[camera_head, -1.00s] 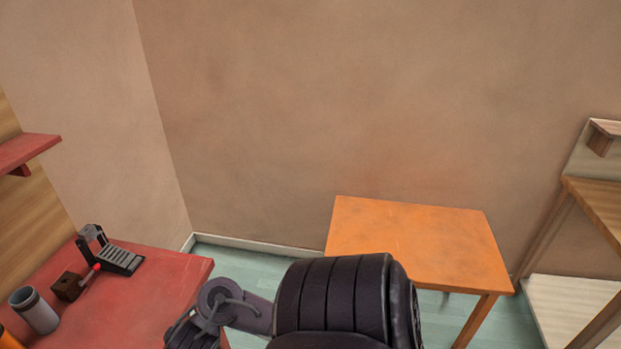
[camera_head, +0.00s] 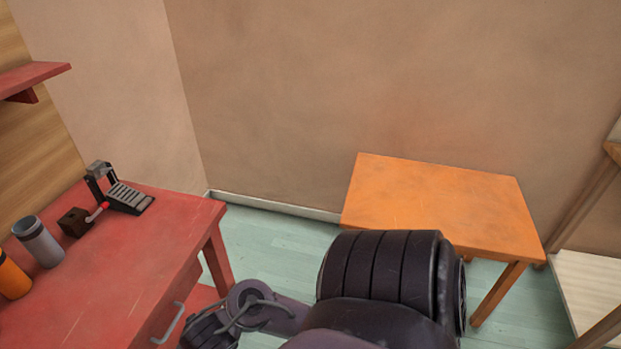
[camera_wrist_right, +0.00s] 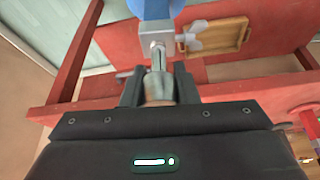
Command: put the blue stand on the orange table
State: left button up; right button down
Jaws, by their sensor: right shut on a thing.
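The orange table (camera_head: 435,200) stands against the back wall right of centre in the head view; its visible top is bare, and my dark arm link covers part of its front. In the right wrist view my right gripper (camera_wrist_right: 158,88) is shut on a narrow grey and brownish part of a thing with a grey metal fitting and a blue part (camera_wrist_right: 150,8) at the top edge. This looks like the blue stand, mostly cut off by the frame. My left gripper is not in view.
Pale shelving (camera_head: 590,285) stands at right. Open floor lies between bench and table. The wrist view shows a wooden tray (camera_wrist_right: 218,37).

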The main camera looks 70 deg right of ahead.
aim_at(440, 197)
jog(key=l+z, duration=0.25)
jog(key=z, duration=0.2)
jog(key=l+z, duration=0.2)
jog(key=z, duration=0.25)
jog(key=i+l+z, duration=0.15)
jog(key=z, duration=0.35)
jog(key=i+l+z, duration=0.1)
jog(key=z, duration=0.35)
jog(key=i+l+z, duration=0.15)
jog(key=i+l, duration=0.25)
jog(key=i+l+z, duration=0.15)
jog(key=i+l, duration=0.2)
jog(key=i, duration=0.25)
jog(key=i+l+z, duration=0.15)
jog(key=i+l, duration=0.15)
jog(key=i, duration=0.2)
